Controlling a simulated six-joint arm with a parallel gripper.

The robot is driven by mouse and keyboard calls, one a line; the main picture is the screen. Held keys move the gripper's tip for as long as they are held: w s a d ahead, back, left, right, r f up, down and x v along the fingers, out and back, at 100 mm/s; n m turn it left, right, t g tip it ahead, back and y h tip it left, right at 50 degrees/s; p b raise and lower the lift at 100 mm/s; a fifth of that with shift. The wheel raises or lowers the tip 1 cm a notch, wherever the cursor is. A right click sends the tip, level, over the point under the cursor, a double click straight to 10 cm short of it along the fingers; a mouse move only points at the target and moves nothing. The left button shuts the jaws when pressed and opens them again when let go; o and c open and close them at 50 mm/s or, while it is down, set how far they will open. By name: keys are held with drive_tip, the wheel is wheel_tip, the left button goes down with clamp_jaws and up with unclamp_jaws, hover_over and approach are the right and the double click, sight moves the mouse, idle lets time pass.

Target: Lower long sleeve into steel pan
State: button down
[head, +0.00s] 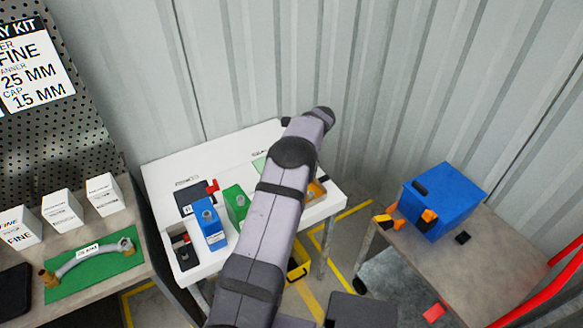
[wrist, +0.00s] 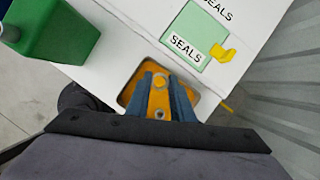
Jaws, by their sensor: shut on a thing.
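In the wrist view, the two blue-grey fingers of my gripper (wrist: 163,95) point down over a yellow-orange recess (wrist: 128,97) in the white table. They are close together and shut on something. A small grey round end (wrist: 160,113) shows between them; it may be the long sleeve, but most of the held thing is hidden. In the head view my arm covers the gripper, and an edge of the orange recess (head: 317,192) shows beside the arm. I cannot make out a steel pan in either view.
Green (head: 236,202) and blue (head: 210,226) containers stand on the white table (head: 158,178), left of my arm. A green SEALS area (wrist: 190,30) with a yellow tab (wrist: 222,53) lies next to the recess. A blue box (head: 445,195) stands on the right bench. A corrugated wall is behind.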

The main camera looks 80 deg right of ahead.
drive_tip(key=shift+f, duration=0.2)
drive_tip(key=shift+f+b, duration=0.9)
drive_tip(key=shift+f, duration=0.7)
drive_tip(key=shift+f+b, duration=1.55)
drive_tip(key=shift+f, duration=1)
idle(1.3)
drive_tip(key=c, duration=1.5)
unclamp_jaws()
drive_tip(key=shift+o, duration=0.2)
drive_tip(key=shift+r, duration=0.1)
drive_tip(key=b+v, duration=0.1)
drive_tip(key=v, duration=0.6)
drive_tip(key=shift+b, duration=0.35)
drive_tip(key=shift+r, duration=0.1)
